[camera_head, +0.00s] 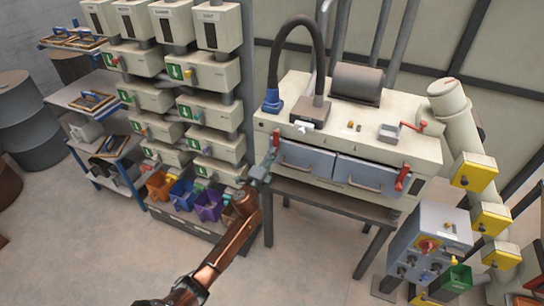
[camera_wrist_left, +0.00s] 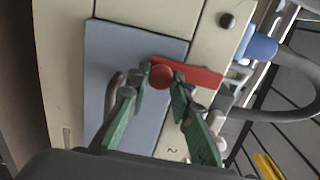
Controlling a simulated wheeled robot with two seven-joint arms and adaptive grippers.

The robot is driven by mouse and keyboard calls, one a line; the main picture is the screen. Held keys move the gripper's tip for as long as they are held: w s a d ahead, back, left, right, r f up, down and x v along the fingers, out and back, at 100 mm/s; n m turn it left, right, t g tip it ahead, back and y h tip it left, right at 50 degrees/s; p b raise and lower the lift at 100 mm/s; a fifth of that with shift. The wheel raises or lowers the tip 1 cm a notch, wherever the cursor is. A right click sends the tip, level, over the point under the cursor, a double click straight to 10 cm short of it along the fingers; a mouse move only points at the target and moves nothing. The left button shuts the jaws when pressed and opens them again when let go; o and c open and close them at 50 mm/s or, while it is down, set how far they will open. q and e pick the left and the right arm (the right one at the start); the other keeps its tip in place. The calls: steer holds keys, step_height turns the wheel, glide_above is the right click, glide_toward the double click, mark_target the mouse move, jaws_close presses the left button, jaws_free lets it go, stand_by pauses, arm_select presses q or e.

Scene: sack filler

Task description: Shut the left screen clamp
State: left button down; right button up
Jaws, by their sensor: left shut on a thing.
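The left screen clamp (camera_head: 276,141) is a red lever at the left end of the grey screen fronts on the cream machine. In the left wrist view its red bar (camera_wrist_left: 205,76) ends in a round red knob (camera_wrist_left: 161,76), and the bar lies partly across the edge of the grey panel. My left gripper (camera_head: 268,163) reaches up to it from below. In the left wrist view my left gripper (camera_wrist_left: 159,82) has its green fingers on either side of the knob, shut on it. My right gripper is in neither view.
The left screen drawer (camera_head: 305,160) and right screen drawer (camera_head: 363,176) have handles. A second red clamp (camera_head: 402,178) is at the right end. A blue hose end (camera_head: 272,101) stands above the left clamp. Coloured bins (camera_head: 182,192) sit left of my arm.

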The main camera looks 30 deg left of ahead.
arm_select(q)
steer(key=c, duration=1.7)
jaws_free()
steer(key=shift+a, duration=0.1)
steer(key=s, duration=0.8)
steer(key=s+d, duration=0.1)
steer(key=s, duration=0.3)
